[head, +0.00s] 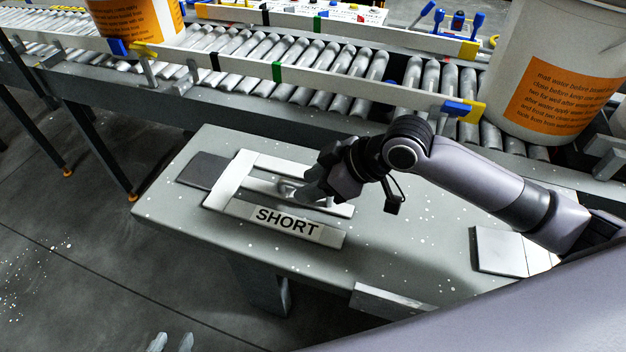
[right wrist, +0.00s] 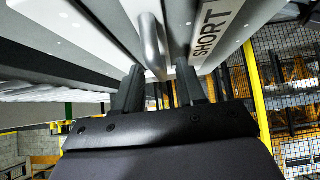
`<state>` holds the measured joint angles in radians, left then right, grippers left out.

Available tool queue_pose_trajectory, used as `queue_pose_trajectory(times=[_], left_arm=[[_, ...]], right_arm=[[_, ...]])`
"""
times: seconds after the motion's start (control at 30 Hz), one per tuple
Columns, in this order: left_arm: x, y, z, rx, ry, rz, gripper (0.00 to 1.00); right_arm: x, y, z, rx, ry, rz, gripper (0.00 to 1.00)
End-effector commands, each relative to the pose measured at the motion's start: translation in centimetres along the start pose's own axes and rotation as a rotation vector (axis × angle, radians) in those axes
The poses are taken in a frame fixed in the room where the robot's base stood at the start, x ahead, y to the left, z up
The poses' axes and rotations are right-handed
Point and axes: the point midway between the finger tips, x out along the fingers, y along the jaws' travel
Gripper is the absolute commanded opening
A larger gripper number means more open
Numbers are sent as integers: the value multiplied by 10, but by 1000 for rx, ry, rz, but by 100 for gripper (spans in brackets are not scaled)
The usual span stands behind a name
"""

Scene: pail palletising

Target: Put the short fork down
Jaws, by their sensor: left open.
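The short fork (head: 232,180) is a flat, pale frame with long bars, one marked SHORT. It lies on the grey speckled table (head: 400,250) in the head view, partly over a dark pad (head: 203,170). Its metal handle (right wrist: 152,45) shows in the right wrist view, with the SHORT bar (right wrist: 210,30) beside it. My right gripper (right wrist: 160,85) has its fingers apart around the handle, with a gap visible on the right side. In the head view the right gripper (head: 305,190) partly hides the handle. My left gripper (head: 171,342) is open and empty at the bottom edge.
A roller conveyor (head: 290,70) with rails runs behind the table. White pails with orange labels stand at the back left (head: 135,18) and right (head: 545,75). Another flat plate (head: 498,250) lies at the table's right. The table's front middle is clear.

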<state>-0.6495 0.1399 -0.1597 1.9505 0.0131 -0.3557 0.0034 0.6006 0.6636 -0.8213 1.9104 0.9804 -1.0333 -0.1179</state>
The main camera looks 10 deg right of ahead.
Motion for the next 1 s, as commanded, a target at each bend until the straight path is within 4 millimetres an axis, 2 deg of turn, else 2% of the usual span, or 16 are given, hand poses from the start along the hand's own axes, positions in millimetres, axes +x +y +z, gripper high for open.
queue_pose_trajectory(times=[0.13,0.27,0.5,0.7,0.83,1.0], left_arm=[[0,0,0,0,1,0,43],[-1,0,-2,1,1,0,43],[-3,0,-5,1,2,0,43],[-4,0,-6,1,2,-1,43],[-5,0,-7,1,2,-1,43],[-5,0,-7,1,2,-1,43]], right_arm=[[-4,0,-2,0,0,1,40],[-20,1,-1,-1,0,3,40],[-70,1,-1,-1,-2,4,40],[-104,1,-1,0,-2,2,40],[-116,1,-1,1,-1,1,40],[-122,0,-1,1,0,-1,40]])
